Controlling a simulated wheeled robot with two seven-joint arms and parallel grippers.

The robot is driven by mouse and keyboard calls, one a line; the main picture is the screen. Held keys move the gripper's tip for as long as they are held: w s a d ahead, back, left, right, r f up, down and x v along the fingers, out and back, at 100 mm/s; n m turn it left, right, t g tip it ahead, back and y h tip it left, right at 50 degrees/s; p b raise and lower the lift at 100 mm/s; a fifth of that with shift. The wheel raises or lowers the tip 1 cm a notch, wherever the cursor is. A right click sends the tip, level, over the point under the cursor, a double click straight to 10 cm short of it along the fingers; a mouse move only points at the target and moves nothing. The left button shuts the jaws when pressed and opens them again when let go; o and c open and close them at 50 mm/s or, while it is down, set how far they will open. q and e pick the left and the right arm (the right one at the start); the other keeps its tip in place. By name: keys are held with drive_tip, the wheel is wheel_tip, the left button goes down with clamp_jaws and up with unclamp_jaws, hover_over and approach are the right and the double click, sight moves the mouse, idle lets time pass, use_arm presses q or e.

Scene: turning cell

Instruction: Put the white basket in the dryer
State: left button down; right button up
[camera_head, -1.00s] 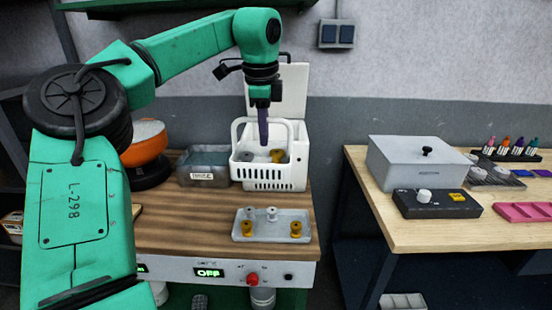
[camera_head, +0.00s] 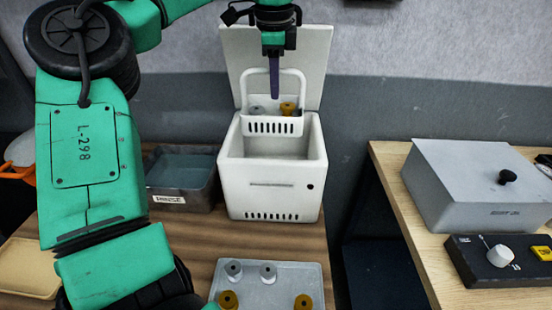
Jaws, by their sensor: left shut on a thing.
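The white basket (camera_head: 270,127) has a tall looped handle and a slotted front. A grey part (camera_head: 257,111) and a brass-coloured part (camera_head: 288,108) show inside it. My left gripper (camera_head: 274,92) points down from above and is shut on the basket's handle. The basket hangs upright at the rear of the dryer's opening, and I cannot tell exactly how high above it. The dryer (camera_head: 269,188) is a white box with slots low on its front. Its lid (camera_head: 312,62) stands open at the back, and its cavity shows below the basket. My right gripper is not in view.
A grey rinse tub (camera_head: 182,196) stands left of the dryer. A grey tray (camera_head: 262,287) with grey and brass parts lies in front. On the right table (camera_head: 405,215) are a grey lidded box (camera_head: 455,205) and a black control unit (camera_head: 475,268). A gap separates the tables.

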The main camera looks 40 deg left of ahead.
sight(275, 111)
use_arm(q)
drive_tip(key=shift+w+a+f, duration=0.1)
drive_tip(key=shift+f, duration=0.15)
drive_tip(key=f, duration=0.3)
drive_tip(key=s+f, duration=0.1)
drive_tip(key=f, duration=0.1)
drive_tip(key=shift+d+f, duration=0.35)
drive_tip(key=shift+d, duration=0.05)
drive_tip(key=f+p, duration=0.1)
drive_tip(key=f, duration=0.3)
drive_tip(key=f+p, duration=0.1)
drive_tip(key=f, duration=0.8)
drive_tip(key=shift+w+a+f+p, duration=0.2)
drive_tip(key=shift+w+f+p, duration=0.05)
drive_tip(key=shift+p, duration=0.15)
drive_tip(key=c, duration=0.9)
unclamp_jaws()
drive_tip(key=shift+s, duration=0.1)
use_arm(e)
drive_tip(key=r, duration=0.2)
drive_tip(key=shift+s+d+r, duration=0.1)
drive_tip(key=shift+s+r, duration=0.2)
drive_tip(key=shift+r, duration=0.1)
use_arm(q)
drive_tip(key=shift+r, duration=0.15)
